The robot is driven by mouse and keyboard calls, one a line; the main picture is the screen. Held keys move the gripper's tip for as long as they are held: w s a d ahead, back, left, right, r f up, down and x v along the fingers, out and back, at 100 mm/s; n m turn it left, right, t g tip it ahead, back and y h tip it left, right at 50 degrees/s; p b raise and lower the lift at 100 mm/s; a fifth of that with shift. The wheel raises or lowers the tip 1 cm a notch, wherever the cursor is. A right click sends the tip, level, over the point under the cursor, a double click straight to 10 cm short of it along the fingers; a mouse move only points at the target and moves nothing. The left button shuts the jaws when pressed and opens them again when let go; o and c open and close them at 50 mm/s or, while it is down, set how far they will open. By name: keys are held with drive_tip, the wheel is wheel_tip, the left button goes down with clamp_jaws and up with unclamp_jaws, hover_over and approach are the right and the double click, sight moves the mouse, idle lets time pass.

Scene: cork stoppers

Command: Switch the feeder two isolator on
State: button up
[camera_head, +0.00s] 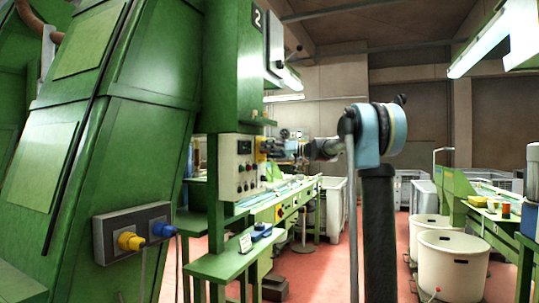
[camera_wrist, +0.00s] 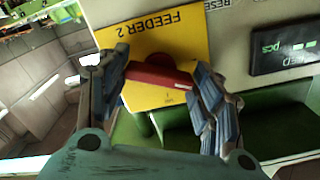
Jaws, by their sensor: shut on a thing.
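The feeder two isolator shows in the wrist view as a red handle (camera_wrist: 158,72) on a yellow plate (camera_wrist: 150,40) lettered "FEEDER 2", upside down there. The handle lies across the plate, slightly tilted. My gripper (camera_wrist: 160,78) has a finger at each end of the handle and is shut on it. Small print at the plate's lower edge is too small to read. In the head view my gripper (camera_head: 277,148) reaches the yellow plate (camera_head: 261,150) at the right edge of the grey control panel (camera_head: 228,178); the handle is hidden there.
A dark counter display (camera_wrist: 285,47) sits beside the plate. Left of the panel, a green machine carries a socket box (camera_head: 112,222) with yellow and blue plugs. A green shelf (camera_head: 225,263) stands below the panel. White tubs (camera_head: 452,268) stand right on the red floor.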

drive_tip(key=m, duration=1.2)
drive_tip(key=shift+w+d, duration=0.1)
drive_tip(key=shift+m, duration=0.3)
idle(0.3)
drive_tip(key=o, duration=1.1)
drive_tip(key=shift+f, duration=0.1)
drive_tip(key=shift+c, duration=0.2)
drive_tip(key=v, duration=1.2)
